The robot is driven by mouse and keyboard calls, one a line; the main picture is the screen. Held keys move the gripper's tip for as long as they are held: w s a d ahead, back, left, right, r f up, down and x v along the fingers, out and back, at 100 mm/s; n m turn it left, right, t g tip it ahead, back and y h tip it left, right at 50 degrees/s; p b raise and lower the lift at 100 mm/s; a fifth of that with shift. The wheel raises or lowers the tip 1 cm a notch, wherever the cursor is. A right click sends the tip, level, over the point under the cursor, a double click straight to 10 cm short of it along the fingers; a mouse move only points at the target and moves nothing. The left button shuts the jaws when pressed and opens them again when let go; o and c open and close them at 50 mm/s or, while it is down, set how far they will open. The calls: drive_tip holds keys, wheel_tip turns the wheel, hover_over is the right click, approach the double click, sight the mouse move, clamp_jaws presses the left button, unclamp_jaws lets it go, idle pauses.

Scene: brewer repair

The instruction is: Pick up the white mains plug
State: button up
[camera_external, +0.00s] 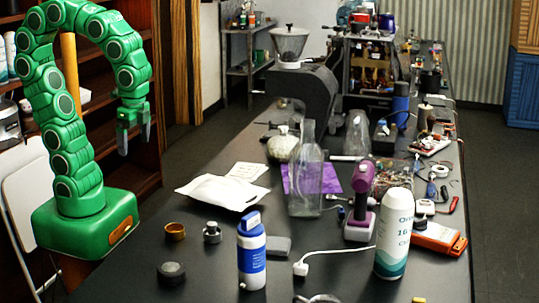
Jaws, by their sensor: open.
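A white mains plug (301,268) lies on the dark bench near the front, with its white cable running right towards a tall white spray can. It is right of a blue and white bottle and apart from it. My gripper (134,141) hangs at the upper left, pointing down, its fingers apart and empty. It is well above and far to the left of the plug.
The blue and white bottle (251,252), the spray can (394,235), a purple device (361,203) and a clear glass bottle (306,180) stand around the plug. A grey block (277,246) lies just behind it. The left front has a dark puck (171,272).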

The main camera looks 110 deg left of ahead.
drive_tip(key=s+f+n, duration=0.1)
drive_tip(key=s+f, duration=0.2)
drive_tip(key=s, duration=0.3)
drive_tip(key=shift+s+d+f, duration=0.25)
drive_tip(key=shift+s+d, duration=0.05)
drive_tip(key=c, duration=0.8)
